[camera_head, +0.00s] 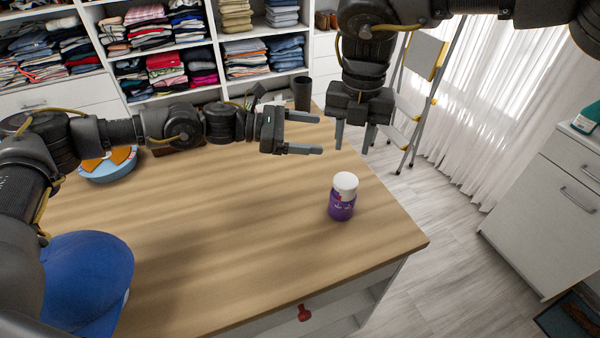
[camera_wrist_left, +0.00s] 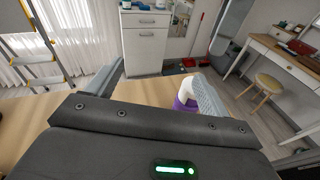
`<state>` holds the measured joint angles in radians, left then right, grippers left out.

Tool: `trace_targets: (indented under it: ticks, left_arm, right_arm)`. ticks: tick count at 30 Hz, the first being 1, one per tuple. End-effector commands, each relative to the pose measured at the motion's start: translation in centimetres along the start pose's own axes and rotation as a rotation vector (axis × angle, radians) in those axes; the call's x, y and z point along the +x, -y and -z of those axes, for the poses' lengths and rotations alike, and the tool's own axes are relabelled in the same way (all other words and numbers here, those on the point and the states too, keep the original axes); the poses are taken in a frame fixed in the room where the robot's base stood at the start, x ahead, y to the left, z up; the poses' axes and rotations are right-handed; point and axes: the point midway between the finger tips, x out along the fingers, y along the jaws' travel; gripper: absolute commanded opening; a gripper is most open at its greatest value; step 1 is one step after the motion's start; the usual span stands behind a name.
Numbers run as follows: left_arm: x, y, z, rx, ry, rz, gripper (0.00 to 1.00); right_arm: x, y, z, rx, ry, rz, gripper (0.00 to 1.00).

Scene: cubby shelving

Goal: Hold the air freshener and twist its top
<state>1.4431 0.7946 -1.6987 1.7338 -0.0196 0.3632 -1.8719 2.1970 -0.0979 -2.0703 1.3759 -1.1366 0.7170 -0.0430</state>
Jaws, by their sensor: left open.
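The air freshener (camera_head: 342,198) is a small purple container with a white rounded top. It stands upright on the wooden table (camera_head: 230,250) near its right edge. In the left wrist view the air freshener (camera_wrist_left: 187,97) shows partly behind one finger. My left gripper (camera_head: 318,134) is open and empty, above the table, up and to the left of the air freshener and apart from it. My right gripper (camera_head: 354,135) points down with its two fingers apart, empty, above and behind the air freshener near the table's right edge.
A blue cap (camera_head: 88,280) lies at the table's left front. A light blue round bowl (camera_head: 108,165) and a dark cup (camera_head: 302,93) stand farther back. A stepladder (camera_head: 415,110) is beyond the right edge. The table middle is clear.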

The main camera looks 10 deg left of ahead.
Motion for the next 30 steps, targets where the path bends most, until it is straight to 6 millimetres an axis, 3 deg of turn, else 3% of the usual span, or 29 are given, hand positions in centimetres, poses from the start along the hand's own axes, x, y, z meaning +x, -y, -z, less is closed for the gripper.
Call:
trace_targets:
  ticks: [3, 9, 20, 30]
  left_arm:
    - [0.5, 3.2, 4.3, -0.015, -0.098, 0.093, 0.81]
    - [-0.1, 6.4, 8.7, -0.04, -0.197, 0.181, 0.81]
    - [0.3, 7.3, 9.9, -0.046, -0.221, 0.204, 0.81]
    - [5.6, 8.5, 11.1, -0.046, -0.222, 0.205, 0.81]
  right_arm:
    - [0.0, 0.0, 0.0, 0.0, 0.0, 0.0, 0.36]
    - [0.0, 0.0, 0.0, 0.0, 0.0, 0.0, 0.36]
    - [0.0, 0.0, 0.0, 0.0, 0.0, 0.0, 0.36]
    - [0.0, 0.0, 0.0, 0.0, 0.0, 0.0, 0.36]
